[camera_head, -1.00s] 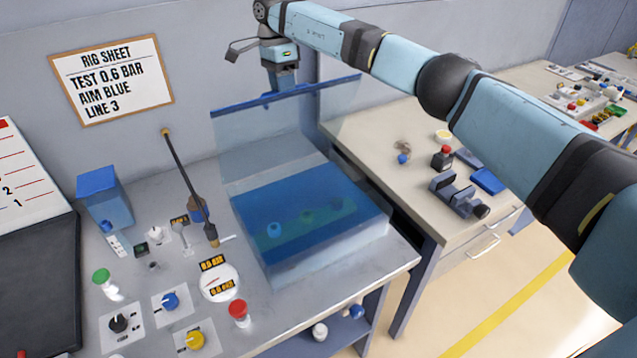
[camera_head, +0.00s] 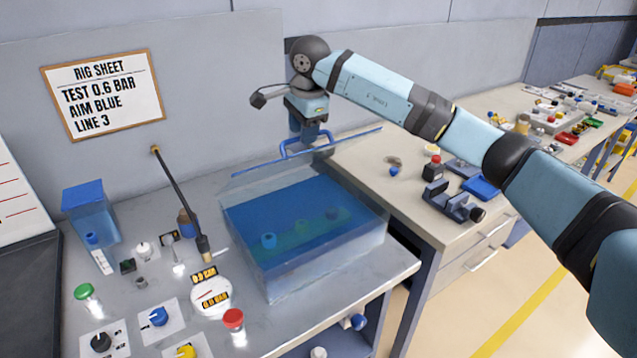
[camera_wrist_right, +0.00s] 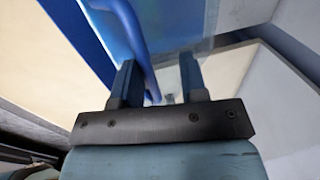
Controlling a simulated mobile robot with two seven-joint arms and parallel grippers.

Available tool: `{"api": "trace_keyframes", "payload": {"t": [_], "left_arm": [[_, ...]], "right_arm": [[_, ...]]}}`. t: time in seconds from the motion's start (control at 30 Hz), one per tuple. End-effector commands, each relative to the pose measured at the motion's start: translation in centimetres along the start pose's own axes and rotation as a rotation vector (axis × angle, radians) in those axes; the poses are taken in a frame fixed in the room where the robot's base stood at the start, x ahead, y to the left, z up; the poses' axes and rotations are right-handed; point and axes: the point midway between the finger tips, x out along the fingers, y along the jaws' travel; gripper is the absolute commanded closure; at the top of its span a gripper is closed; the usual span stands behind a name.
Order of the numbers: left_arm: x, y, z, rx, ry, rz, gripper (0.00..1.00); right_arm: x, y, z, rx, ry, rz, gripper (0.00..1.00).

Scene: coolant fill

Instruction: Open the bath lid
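The bath (camera_head: 335,245) is a clear box of blue liquid on the grey bench. Its clear lid (camera_head: 262,178) with a blue edge bar stands raised at the back of the bath, leaning away, so the top is open. The lid's blue handle (camera_head: 291,147) shows at the edge bar. My right gripper (camera_head: 309,138) is at that handle. In the right wrist view its fingers (camera_wrist_right: 160,72) stand wide apart, with the handle (camera_wrist_right: 135,40) passing between them, closer to the left finger. The exact contact is unclear. My left gripper is out of view.
A dark rod (camera_head: 180,200) leans between the wall and a round gauge (camera_head: 211,297). Several knobs and a blue-topped tank (camera_head: 92,212) stand left of the bath. The right bench (camera_head: 395,215) holds a dark vise-like fixture (camera_head: 452,202) and small parts.

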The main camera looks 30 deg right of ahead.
Motion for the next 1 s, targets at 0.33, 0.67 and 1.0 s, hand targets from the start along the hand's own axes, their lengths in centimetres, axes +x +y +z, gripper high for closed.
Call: {"api": "trace_keyframes", "payload": {"t": [0.33,0.67,1.0], "left_arm": [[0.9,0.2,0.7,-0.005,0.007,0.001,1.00],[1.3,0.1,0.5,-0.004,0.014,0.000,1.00],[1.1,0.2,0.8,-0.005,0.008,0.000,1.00]], "right_arm": [[3.9,5.7,-0.1,0.001,0.001,0.004,0.62],[5.8,7.8,-0.1,0.003,0.002,0.003,0.62],[5.8,7.8,0.0,0.002,0.002,0.003,0.62]]}}
